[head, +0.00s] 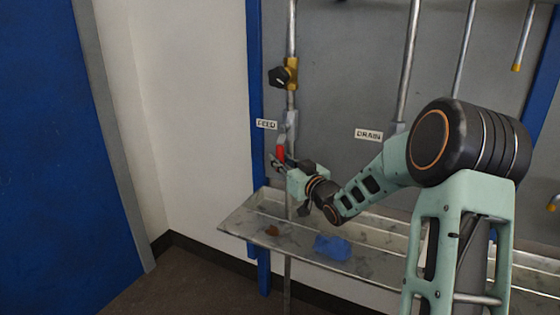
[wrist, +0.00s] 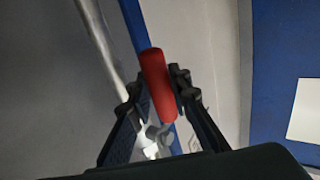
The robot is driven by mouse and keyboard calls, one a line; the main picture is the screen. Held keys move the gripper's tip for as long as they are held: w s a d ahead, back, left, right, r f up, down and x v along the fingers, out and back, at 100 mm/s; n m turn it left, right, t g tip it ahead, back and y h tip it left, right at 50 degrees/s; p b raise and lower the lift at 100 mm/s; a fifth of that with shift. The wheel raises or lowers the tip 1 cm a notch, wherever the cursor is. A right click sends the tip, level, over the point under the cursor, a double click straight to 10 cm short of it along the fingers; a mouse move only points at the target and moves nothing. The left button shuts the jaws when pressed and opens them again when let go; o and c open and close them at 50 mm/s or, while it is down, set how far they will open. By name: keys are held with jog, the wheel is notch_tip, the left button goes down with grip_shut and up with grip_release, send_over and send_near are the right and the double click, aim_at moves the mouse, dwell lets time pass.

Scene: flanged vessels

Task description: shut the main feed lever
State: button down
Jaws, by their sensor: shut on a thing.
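The red lever handle (head: 281,153) is on the vertical feed pipe (head: 291,20) at the left of the panel, just below the FEED label (head: 266,125). In the wrist view the red handle (wrist: 158,85) lies between the two dark fingers. My gripper (head: 278,163) is shut on it, and it also shows in the wrist view (wrist: 160,92). The metal valve body (wrist: 155,138) shows beyond the handle, partly hidden by the fingers. In the head view the fingers hide part of the lever.
A yellow valve with a black knob (head: 283,75) sits higher on the feed pipe. The DRAIN label (head: 369,135) is to the right. A metal tray (head: 245,222) below holds a blue cloth (head: 333,247) and a brown lump (head: 272,230). A white wall is at left.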

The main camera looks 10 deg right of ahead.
dwell(0.4)
jog(key=d+r+n+g+p, duration=0.1)
jog(key=p, duration=0.3)
jog(key=shift+s+h, duration=0.3)
jog(key=shift+s, duration=0.05)
jog(key=s+d+r+n+g+h+p, duration=0.4)
jog(key=r+g+h+p, duration=0.4)
jog(key=p, duration=1.5)
jog(key=shift+s+d+n+g+h, duration=0.2)
jog(key=shift+d+n+g+h, duration=0.65)
jog(key=shift+d+g, duration=0.3)
jog(key=c, duration=1.8)
grip_release()
jog(key=shift+a, duration=0.1)
jog(key=shift+o, duration=0.2)
